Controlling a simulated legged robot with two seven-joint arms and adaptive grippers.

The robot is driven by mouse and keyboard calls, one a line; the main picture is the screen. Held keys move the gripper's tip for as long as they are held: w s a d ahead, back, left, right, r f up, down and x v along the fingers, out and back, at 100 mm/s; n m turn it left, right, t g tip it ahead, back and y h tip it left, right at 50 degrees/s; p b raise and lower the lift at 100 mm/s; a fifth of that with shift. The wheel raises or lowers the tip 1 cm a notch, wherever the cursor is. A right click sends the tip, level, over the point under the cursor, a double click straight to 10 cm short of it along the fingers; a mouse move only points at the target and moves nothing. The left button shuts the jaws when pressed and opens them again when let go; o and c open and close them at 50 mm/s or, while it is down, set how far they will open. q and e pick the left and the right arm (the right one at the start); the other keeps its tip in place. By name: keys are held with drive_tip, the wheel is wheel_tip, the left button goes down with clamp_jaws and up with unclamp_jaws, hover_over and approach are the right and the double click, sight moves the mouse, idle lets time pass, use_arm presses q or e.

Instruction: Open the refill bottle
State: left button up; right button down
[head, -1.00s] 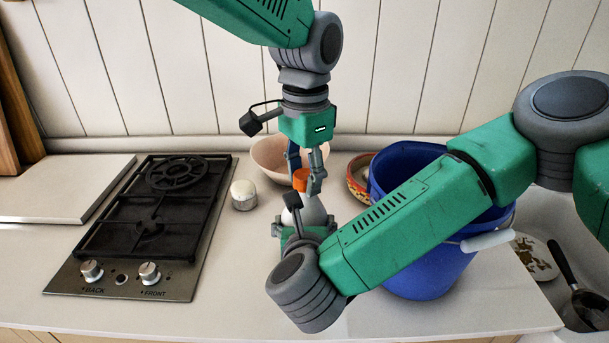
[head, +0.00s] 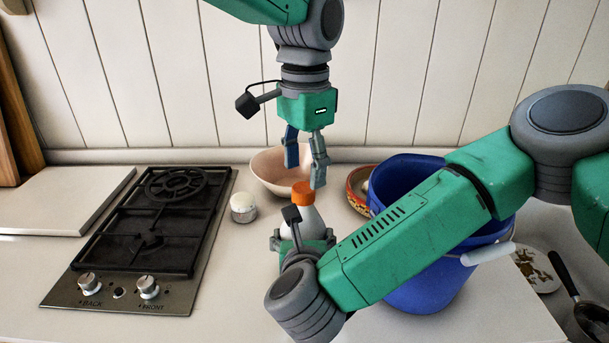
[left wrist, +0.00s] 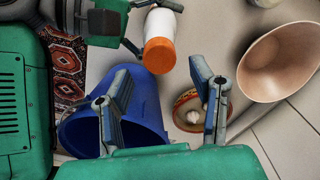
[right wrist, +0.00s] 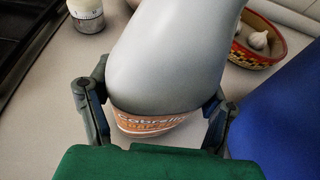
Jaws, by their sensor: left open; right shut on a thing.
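The refill bottle (head: 310,223) is white-grey with an orange cap (head: 302,193), and the cap is on it. It stands on the counter, its lower part hidden behind my right gripper (head: 303,241). In the right wrist view my right gripper (right wrist: 154,110) is shut around the bottle (right wrist: 170,60) near its orange label (right wrist: 155,122). My left gripper (head: 306,180) points down above the cap, open and empty. In the left wrist view the cap (left wrist: 159,56) lies beyond the open fingers of my left gripper (left wrist: 163,100), apart from them.
A blue bucket (head: 425,290) stands close on the right. A pink bowl (head: 268,172) and a patterned bowl (head: 357,190) with garlic (right wrist: 258,40) are behind. A white kitchen timer (head: 243,208) and a gas hob (head: 150,225) are to the left. Front counter is clear.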

sight(303, 187)
use_arm(q)
drive_tip(key=shift+s+d+m, duration=0.25)
drive_tip(key=shift+s+m, duration=0.05)
drive_tip(key=shift+m, duration=0.8)
drive_tip(key=shift+s+d+r+m+g, duration=0.1)
drive_tip(key=shift+r+m+g, duration=0.05)
drive_tip(key=shift+m, duration=0.4)
drive_tip(key=shift+s+d+r+m+g, duration=0.1)
drive_tip(key=shift+m+g, duration=0.05)
drive_tip(key=shift+m, duration=0.4)
drive_tip(key=shift+r+m, duration=0.35)
drive_tip(key=shift+m, duration=0.75)
drive_tip(key=m, duration=0.1)
drive_tip(key=r+m, duration=0.1)
drive_tip(key=m, duration=0.1)
drive_tip(key=shift+w+a+r, duration=0.25)
drive_tip(key=shift+w+a, duration=0.05)
drive_tip(key=shift+w, duration=0.05)
drive_tip(key=shift+w+a+r+m, duration=0.15)
drive_tip(key=shift+a+r+m, duration=0.05)
drive_tip(key=shift+m, duration=0.6)
wheel_tip(303, 187, down, 8)
drive_tip(key=shift+r, duration=0.15)
